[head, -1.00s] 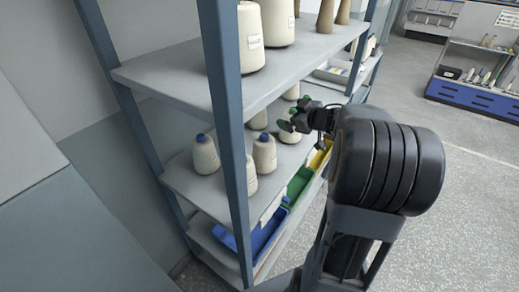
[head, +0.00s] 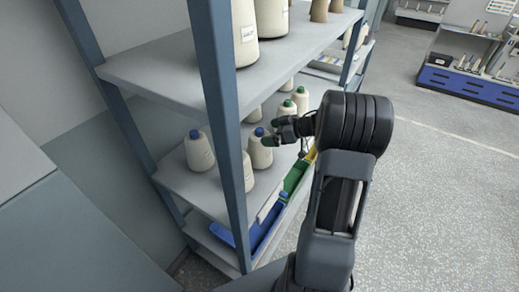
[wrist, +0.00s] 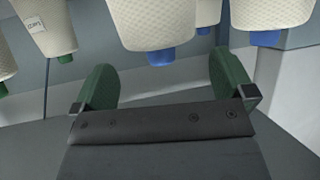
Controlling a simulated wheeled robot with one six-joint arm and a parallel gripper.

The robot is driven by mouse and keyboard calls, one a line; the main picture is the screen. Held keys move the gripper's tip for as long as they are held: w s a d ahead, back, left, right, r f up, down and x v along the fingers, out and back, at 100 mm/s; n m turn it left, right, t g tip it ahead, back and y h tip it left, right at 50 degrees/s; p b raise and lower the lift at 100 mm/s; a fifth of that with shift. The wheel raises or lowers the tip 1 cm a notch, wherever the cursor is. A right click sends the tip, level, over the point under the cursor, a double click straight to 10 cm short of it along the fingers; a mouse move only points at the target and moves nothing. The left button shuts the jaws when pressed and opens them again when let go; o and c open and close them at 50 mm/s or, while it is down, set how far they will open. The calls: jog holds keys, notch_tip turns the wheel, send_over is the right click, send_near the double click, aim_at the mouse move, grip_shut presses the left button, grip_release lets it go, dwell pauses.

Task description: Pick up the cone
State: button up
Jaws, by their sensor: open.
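Cream yarn cones stand on the middle shelf (head: 180,184) in the head view. A blue-tipped cone (head: 260,154) is at the shelf's front, just left of my gripper (head: 272,133). Another blue-tipped cone (head: 199,156) stands farther left, and a third cone (head: 249,177) is partly behind the post. Green-tipped cones (head: 287,112) are behind the gripper. In the wrist view, cones appear tip down; a blue-tipped cone (wrist: 152,22) lies ahead between the green fingers of my open gripper (wrist: 163,84). Nothing is between the fingertips. I cannot tell which cone is meant.
A blue-grey shelf post (head: 222,120) stands close left of the gripper. The upper shelf (head: 160,72) holds large cones (head: 245,40) above. Blue (head: 262,230) and green bins sit on the lower shelf. The floor to the right (head: 430,180) is clear.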

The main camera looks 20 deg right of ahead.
aim_at(264, 132)
jog(key=shift+p+x, duration=0.6)
jog(key=shift+x, duration=2.15)
jog(key=shift+c, duration=0.5)
jog(key=c, duration=1)
jog(key=shift+r, duration=0.1)
jog(key=shift+c, duration=0.7)
jog(key=shift+r, duration=0.1)
